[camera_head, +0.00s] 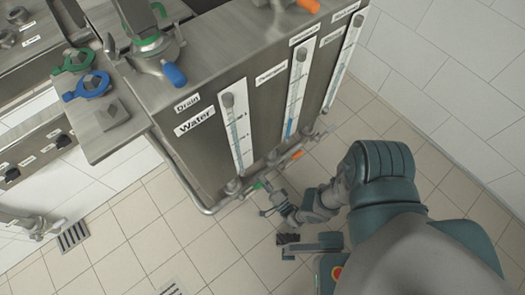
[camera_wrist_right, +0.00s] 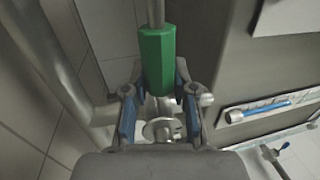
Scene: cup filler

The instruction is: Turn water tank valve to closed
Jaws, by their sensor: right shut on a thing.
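The water tank (camera_head: 190,125) is a steel box with a "Water" label and a gauge on its front. Its green valve handle (camera_head: 258,186) sits low, at the pipe under that gauge. My right gripper (camera_head: 267,200) is at this handle. In the right wrist view the green handle (camera_wrist_right: 157,58) runs up from between the two blue-padded fingers of my right gripper (camera_wrist_right: 158,98), which are shut on its near end. A round metal fitting (camera_wrist_right: 162,130) shows just below the handle.
An orange valve handle (camera_head: 297,156) is to the right along the same pipe. Several gauges (camera_head: 297,92) line the tank front. Tiled floor (camera_head: 130,235) is open at lower left.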

